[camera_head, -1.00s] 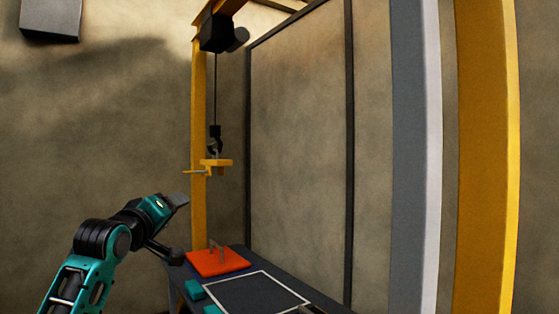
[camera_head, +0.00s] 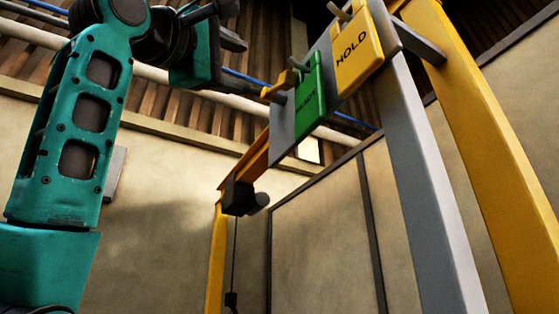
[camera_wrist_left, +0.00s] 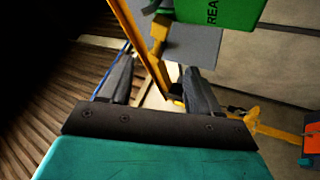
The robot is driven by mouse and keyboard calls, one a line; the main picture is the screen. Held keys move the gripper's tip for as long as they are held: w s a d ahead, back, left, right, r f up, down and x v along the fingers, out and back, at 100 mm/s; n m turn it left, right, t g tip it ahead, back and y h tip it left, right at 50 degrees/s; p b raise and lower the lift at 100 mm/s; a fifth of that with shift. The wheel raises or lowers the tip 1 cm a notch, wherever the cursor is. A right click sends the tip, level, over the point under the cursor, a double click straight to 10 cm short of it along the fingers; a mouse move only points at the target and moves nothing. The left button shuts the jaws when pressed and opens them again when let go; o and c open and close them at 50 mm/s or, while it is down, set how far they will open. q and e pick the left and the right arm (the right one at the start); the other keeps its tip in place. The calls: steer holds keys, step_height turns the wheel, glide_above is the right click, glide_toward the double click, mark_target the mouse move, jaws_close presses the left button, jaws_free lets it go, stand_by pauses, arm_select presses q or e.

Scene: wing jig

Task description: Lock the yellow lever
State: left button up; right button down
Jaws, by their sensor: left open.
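A small yellow lever (camera_head: 280,86) sticks out from the left side of a grey panel (camera_head: 283,128), beside a green plate (camera_head: 310,98). What looks like the same lever shows between my fingers' lines in the left wrist view (camera_wrist_left: 160,27), beyond the fingertips. A yellow plate marked HOLD (camera_head: 357,50) is higher up on the panel. My left gripper (camera_head: 238,27) is raised to the left of the panel, apart from the lever. Its two fingers are spread and empty in the left wrist view (camera_wrist_left: 157,75). My right gripper is not in view.
The panel sits by a grey post (camera_head: 425,170) and a yellow post (camera_head: 490,150). A yellow beam with a black hoist (camera_head: 238,197) and cable hangs beyond. Pegs stick out near the plates. The space between my left gripper and the panel looks clear.

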mark_target(278, 87)
arm_select(q)
steer(key=p+x, duration=0.6)
steer(key=x, duration=0.6)
steer(key=shift+w+r, duration=0.25)
steer(key=shift+d, duration=0.15)
jaws_close()
